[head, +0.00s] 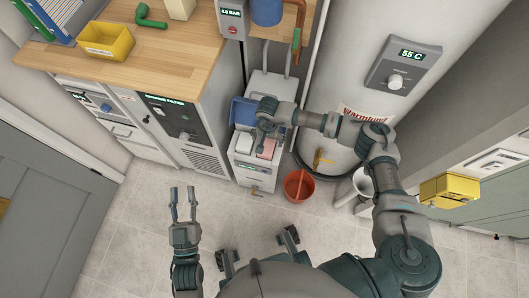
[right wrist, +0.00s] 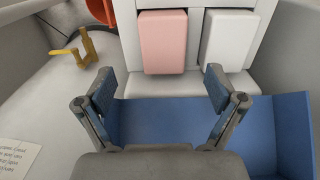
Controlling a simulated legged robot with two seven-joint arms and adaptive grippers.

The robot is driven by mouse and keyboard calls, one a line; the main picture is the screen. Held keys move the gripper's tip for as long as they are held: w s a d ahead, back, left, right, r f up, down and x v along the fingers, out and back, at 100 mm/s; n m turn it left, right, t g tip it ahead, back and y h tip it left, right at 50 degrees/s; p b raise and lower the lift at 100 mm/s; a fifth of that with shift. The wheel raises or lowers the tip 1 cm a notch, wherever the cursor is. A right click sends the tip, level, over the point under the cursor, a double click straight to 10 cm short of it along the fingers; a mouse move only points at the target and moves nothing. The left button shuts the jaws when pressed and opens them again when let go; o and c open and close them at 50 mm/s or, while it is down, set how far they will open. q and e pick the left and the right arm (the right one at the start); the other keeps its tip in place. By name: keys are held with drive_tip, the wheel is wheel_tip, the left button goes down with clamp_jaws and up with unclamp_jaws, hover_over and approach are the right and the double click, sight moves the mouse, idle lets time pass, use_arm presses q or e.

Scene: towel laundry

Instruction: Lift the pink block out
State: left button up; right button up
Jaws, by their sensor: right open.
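The pink block (right wrist: 163,42) sits in a compartment of the white unit (head: 243,166), beside a white block (right wrist: 222,40). Part of the pink block (head: 267,148) also shows in the head view, close to my right gripper. My right gripper (right wrist: 160,82) is open and empty. Its two fingers are spread on either side of the pink block's line in the right wrist view, apart from it, with the blue lid (right wrist: 160,118) behind them. My left gripper (head: 183,192) is open and empty above the floor, away from the unit.
A red bucket (head: 299,186) stands on the floor right of the unit. A large white tank (head: 345,100) with a yellow valve (head: 322,158) rises behind it. A wooden counter (head: 160,45) with a yellow bin (head: 105,41) is at left. The floor at lower left is clear.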

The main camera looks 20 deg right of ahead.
sight(266, 145)
wheel_tip(266, 145, down, 2)
drive_tip(key=shift+d+f, duration=0.1)
drive_tip(key=shift+f, duration=0.1)
drive_tip(key=f, duration=0.1)
drive_tip(key=f+b, duration=0.1)
drive_tip(key=f, duration=0.1)
drive_tip(key=f+b, duration=0.1)
drive_tip(key=shift+w+a+f, duration=0.2)
drive_tip(key=shift+w+f, duration=0.05)
drive_tip(key=shift+f, duration=0.15)
use_arm(q)
drive_tip(key=s+r+t, duration=0.2)
drive_tip(key=r+t, duration=0.1)
drive_tip(key=s+r+t, duration=0.1)
drive_tip(key=r+t, duration=0.1)
drive_tip(key=shift+a+n, duration=0.15)
drive_tip(key=shift+n, duration=0.25)
use_arm(e)
drive_tip(key=shift+c, duration=0.3)
drive_tip(key=c, duration=1.6)
use_arm(q)
drive_tip(key=shift+w, duration=0.1)
use_arm(e)
drive_tip(key=shift+w+r, duration=0.1)
drive_tip(key=shift+r, duration=0.1)
clamp_jaws()
use_arm(q)
drive_tip(key=shift+w, duration=0.1)
use_arm(e)
drive_tip(key=shift+r, duration=0.15)
